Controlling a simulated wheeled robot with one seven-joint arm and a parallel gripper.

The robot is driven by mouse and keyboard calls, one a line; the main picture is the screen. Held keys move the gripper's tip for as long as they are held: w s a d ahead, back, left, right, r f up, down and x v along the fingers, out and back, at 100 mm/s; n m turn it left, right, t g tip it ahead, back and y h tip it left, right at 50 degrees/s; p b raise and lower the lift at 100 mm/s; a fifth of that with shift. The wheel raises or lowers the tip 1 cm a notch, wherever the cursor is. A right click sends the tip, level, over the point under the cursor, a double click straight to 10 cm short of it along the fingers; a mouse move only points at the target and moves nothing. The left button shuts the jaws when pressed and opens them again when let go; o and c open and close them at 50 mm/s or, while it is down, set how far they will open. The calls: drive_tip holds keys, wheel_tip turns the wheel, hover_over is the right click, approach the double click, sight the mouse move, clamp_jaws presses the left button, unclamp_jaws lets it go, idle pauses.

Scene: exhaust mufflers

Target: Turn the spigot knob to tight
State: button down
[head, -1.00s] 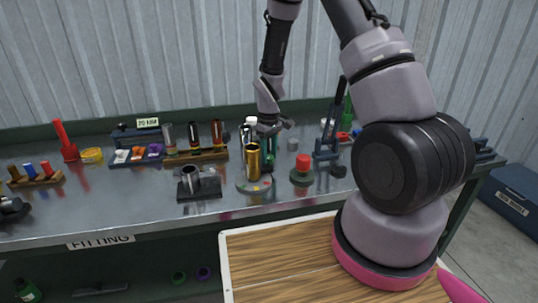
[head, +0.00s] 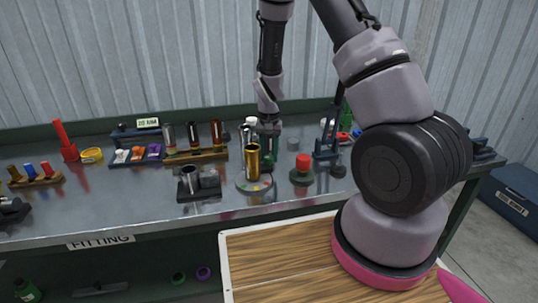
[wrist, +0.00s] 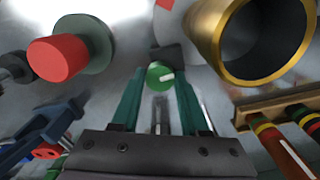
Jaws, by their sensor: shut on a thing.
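The spigot knob (wrist: 160,75) is a small round green knob with a white mark. In the wrist view it sits between the tips of my gripper (wrist: 160,84), whose two teal fingers are closed on its sides. A dark block (wrist: 168,56) shows just beyond the knob. In the head view my gripper (head: 267,152) reaches down to the bench behind the gold cylinder (head: 252,160), which hides part of the spot; I cannot make out the knob there. The gold cylinder also shows large and open-ended in the wrist view (wrist: 225,45), right of the fingers.
A red-topped green piece (head: 302,165) stands right of the gold cylinder. A silver tube on a black block (head: 208,184) stands left. A wooden rack with several banded tubes (head: 195,153) is behind left. A dark blue stand (head: 327,150) is on the right.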

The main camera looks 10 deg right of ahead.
sight(269, 156)
drive_tip(key=shift+m, duration=0.6)
drive_tip(key=shift+c, duration=2)
unclamp_jaws()
wheel_tip(269, 156, up, 11)
drive_tip(key=shift+f, duration=0.1)
